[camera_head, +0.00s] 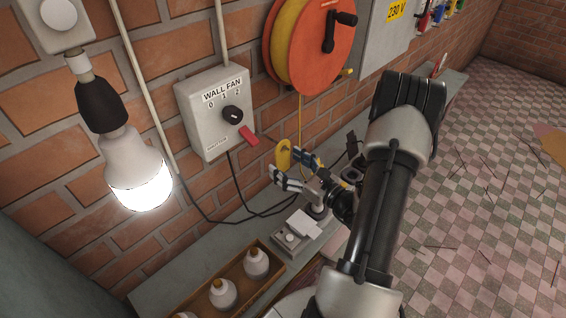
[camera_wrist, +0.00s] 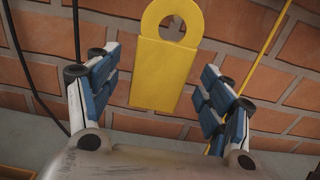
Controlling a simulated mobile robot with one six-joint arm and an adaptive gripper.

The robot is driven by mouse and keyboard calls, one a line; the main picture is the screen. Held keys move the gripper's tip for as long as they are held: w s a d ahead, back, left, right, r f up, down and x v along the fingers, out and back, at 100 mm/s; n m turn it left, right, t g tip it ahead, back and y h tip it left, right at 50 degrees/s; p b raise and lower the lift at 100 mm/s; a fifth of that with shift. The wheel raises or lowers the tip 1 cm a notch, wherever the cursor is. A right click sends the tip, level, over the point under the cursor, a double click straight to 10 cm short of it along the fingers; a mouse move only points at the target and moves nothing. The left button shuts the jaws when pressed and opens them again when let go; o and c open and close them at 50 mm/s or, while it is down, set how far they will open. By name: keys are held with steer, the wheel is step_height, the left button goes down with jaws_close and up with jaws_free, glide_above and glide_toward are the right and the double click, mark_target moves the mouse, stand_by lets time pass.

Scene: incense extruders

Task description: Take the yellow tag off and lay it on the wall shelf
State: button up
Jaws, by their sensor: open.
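The yellow tag (camera_head: 284,152) is a flat plate with a ring at its top, in front of the brick wall below the cable reel. In the wrist view the yellow tag (camera_wrist: 157,75) shows upright between the fingers, with gaps to both sides. Bricks show through its ring, and I cannot tell what holds it up. My gripper (camera_head: 285,164) is open around the tag's lower part; it also shows in the wrist view (camera_wrist: 160,82). The grey wall shelf (camera_head: 222,262) runs along the foot of the wall, below my gripper.
The wall fan switch box (camera_head: 215,112), with a red piece (camera_head: 249,136), is left of my gripper. A lit bulb (camera_head: 140,180) hangs at left. Dark cables run behind my gripper.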

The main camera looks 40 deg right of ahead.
mark_target(283, 159)
steer(key=shift+w+a, duration=0.1)
steer(key=shift+w, duration=0.95)
steer(key=shift+c, duration=0.5)
steer(key=c, duration=1)
steer(key=shift+c, duration=0.3)
steer(key=shift+r, duration=0.25)
steer(key=shift+s, duration=0.15)
steer(key=shift+s+d+r, duration=0.15)
steer(key=shift+s, duration=1.3)
steer(key=shift+s+d+r, duration=0.1)
steer(key=shift+s, duration=1.35)
